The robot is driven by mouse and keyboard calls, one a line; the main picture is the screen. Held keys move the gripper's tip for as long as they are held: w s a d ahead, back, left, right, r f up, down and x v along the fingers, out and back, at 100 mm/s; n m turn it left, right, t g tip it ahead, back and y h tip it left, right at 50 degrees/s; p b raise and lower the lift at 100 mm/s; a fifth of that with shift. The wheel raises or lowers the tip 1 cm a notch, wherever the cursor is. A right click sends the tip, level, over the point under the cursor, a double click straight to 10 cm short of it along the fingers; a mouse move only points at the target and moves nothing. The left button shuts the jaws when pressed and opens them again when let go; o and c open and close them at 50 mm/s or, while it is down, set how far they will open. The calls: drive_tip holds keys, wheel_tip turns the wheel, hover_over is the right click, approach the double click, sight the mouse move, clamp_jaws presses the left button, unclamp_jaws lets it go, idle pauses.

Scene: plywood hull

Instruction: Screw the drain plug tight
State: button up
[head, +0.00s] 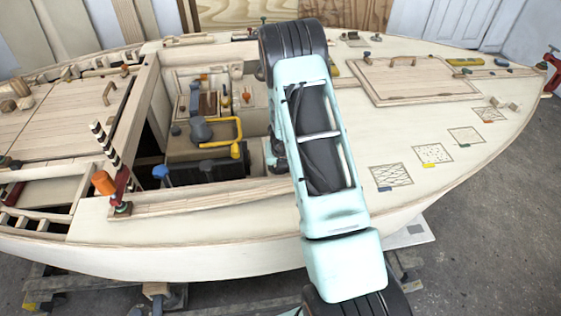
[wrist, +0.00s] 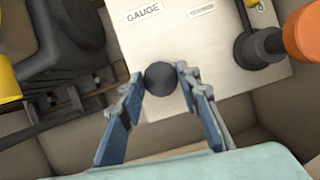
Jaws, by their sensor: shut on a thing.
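My gripper (wrist: 160,77) shows in the wrist view with its two blue-grey fingers closed on the sides of a dark round knob (wrist: 160,76). The knob is at the near edge of a pale panel bearing a "GAUGE" label (wrist: 145,13). I take this knob for the drain plug, but no label on it confirms that. Its lower part and any thread are hidden, so how far it is seated cannot be told. In the head view my arm reaches over the hull's side deck, and the fingers and the knob are hidden there.
In the wrist view an orange-capped part (wrist: 302,33) and a dark round fitting (wrist: 262,46) stand close on the right. Dark machinery (wrist: 70,30) is at the left. In the head view a yellow handle (head: 238,130) rises in the open well, beside my arm.

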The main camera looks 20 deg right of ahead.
drive_tip(key=m+p, duration=0.1)
drive_tip(key=m+h+p, duration=0.1)
drive_tip(key=r+m+p, duration=0.1)
drive_tip(key=p, duration=0.1)
drive_tip(key=shift+w+m, duration=0.3)
drive_tip(key=shift+f+m+g+h+p, duration=0.2)
drive_tip(key=shift+m+g+h+p, duration=0.4)
drive_tip(key=shift+m, duration=0.9)
drive_tip(key=shift+w, duration=0.1)
drive_tip(key=o, duration=1)
drive_tip(key=shift+c, duration=0.2)
drive_tip(key=shift+o, duration=1)
drive_tip(key=shift+s+f, duration=0.15)
drive_tip(key=shift+s, duration=0.05)
drive_tip(key=shift+a, duration=0.1)
drive_tip(key=v, duration=1.2)
drive_tip(key=shift+w, duration=0.15)
